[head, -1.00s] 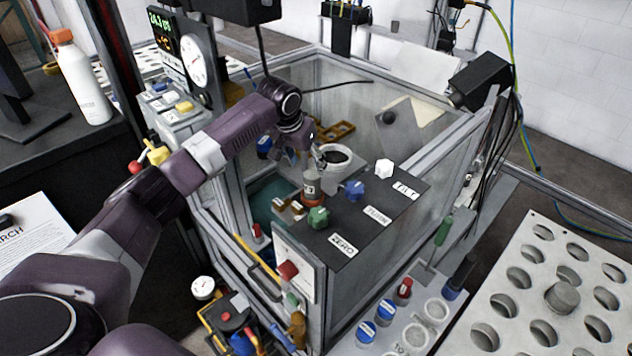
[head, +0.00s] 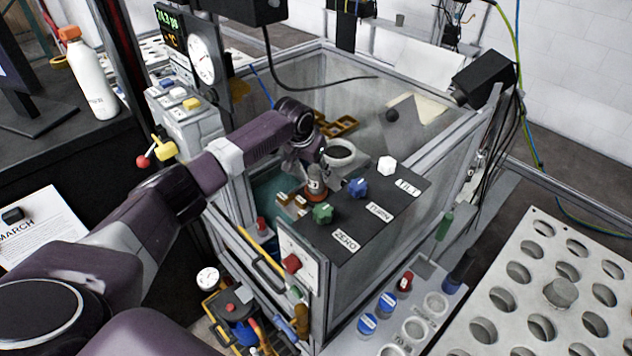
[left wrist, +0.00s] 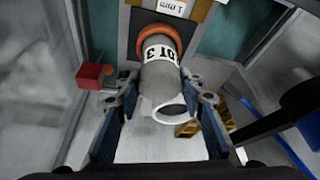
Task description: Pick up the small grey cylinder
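The small grey cylinder (head: 316,182) stands inside the glass-walled box, with an orange ring around its base. In the left wrist view the labelled grey cylinder (left wrist: 158,78) sits in the orange ring, between my two fingers. My left gripper (head: 306,164) is beside the cylinder in the head view. In the left wrist view the left gripper (left wrist: 160,88) looks open, one finger on each side of the cylinder, with narrow gaps. My right gripper is not in view.
A dark panel (head: 345,229) with green, blue and white knobs lies right beside the cylinder. The clear walls and metal frame (head: 400,205) enclose the space.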

